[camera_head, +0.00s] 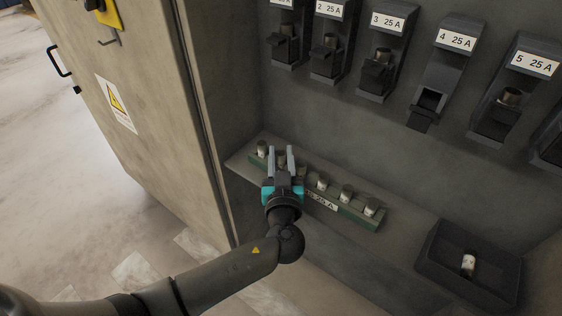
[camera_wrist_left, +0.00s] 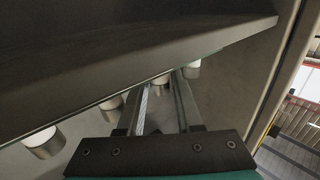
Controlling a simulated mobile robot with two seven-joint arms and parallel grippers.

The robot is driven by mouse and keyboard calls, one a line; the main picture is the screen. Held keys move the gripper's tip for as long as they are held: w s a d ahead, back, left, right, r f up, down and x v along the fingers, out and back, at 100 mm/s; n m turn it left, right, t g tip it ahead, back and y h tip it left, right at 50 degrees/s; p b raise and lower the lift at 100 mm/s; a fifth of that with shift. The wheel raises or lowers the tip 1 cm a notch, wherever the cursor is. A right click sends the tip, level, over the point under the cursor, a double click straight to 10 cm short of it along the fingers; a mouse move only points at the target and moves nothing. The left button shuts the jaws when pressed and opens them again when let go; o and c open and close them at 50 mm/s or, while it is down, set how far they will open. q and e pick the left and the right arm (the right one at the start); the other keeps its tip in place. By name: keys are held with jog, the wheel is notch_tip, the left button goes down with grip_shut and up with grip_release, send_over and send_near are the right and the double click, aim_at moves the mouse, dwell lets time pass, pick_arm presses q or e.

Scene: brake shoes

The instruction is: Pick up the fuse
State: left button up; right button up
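A green rack (camera_head: 372,224) with a 25 A label stands on the ledge and holds a row of small pale, metal-capped fuses. One fuse (camera_head: 262,148) is at its left end and others (camera_head: 322,183) stand right of my gripper. My left gripper (camera_head: 281,151) is over the left part of the rack, with its two fingers apart. In the left wrist view the fingers (camera_wrist_left: 162,86) are spread, with a fuse (camera_wrist_left: 160,78) partly visible between their tips. I cannot tell whether they touch it. Other fuses (camera_wrist_left: 110,103) show beside the fingers. My right gripper is not in view.
Above the ledge is a row of numbered 25 A fuse holders; holder 4 (camera_head: 430,98) hangs open and looks empty. A black tray (camera_head: 440,262) at the right holds a single fuse (camera_head: 468,264). A cabinet door (camera_head: 150,130) stands open at the left.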

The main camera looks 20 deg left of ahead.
pick_arm(q)
jog(key=c, duration=0.5)
grip_shut()
jog(key=shift+r, duration=0.15)
